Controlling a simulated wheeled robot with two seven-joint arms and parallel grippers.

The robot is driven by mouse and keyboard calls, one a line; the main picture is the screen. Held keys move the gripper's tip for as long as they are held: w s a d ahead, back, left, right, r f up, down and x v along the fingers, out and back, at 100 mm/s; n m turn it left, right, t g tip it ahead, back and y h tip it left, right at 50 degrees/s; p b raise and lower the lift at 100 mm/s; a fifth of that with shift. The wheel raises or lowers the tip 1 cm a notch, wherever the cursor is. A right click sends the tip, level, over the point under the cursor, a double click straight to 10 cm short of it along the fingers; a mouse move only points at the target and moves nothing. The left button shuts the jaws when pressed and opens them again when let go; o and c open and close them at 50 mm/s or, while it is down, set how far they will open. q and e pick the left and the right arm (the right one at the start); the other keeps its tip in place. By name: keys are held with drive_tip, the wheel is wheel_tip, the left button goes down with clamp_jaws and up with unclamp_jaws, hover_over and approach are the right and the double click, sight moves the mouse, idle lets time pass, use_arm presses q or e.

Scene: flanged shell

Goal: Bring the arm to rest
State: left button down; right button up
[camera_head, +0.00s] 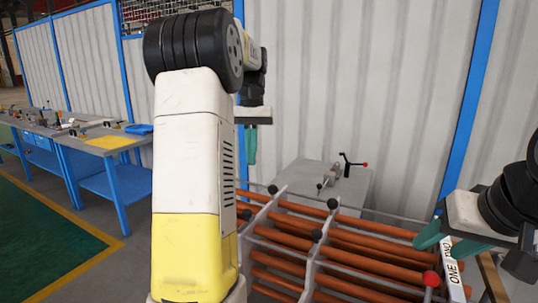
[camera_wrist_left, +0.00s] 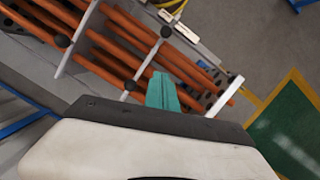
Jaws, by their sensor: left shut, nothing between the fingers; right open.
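My left arm rises large through the middle of the head view. My left gripper (camera_head: 250,145) hangs from it with teal fingers pointing down, shut and empty. It is apart from the rack and above it in the picture. In the left wrist view its closed teal fingers (camera_wrist_left: 165,92) show against the orange bars. My right gripper (camera_head: 442,243) is at the right edge of the head view, open, its teal fingers pointing left near the right end of the rack.
A rack of orange bars (camera_head: 346,240) with black knobs stands in front. Behind it is a grey block (camera_head: 345,187) with a clamp-like handle. Blue workbenches (camera_head: 122,193) stand at left beside a green floor area (camera_head: 40,240). A pale corrugated wall (camera_head: 370,80) closes the back.

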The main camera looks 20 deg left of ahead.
idle(0.4)
use_arm(q)
drive_tip(key=s+d+f+m+t, duration=0.1)
drive_tip(key=s+d+t, duration=0.3)
drive_tip(key=s, duration=0.5)
drive_tip(key=s+d+f+m+t+h, duration=0.1)
drive_tip(key=s+d+f+m+t, duration=0.1)
drive_tip(key=s+d+t, duration=0.3)
drive_tip(key=s+d+f, duration=0.1)
drive_tip(key=s+d, duration=0.3)
drive_tip(key=shift+s+d+m, duration=0.3)
drive_tip(key=shift+s, duration=0.1)
drive_tip(key=shift+w, duration=0.1)
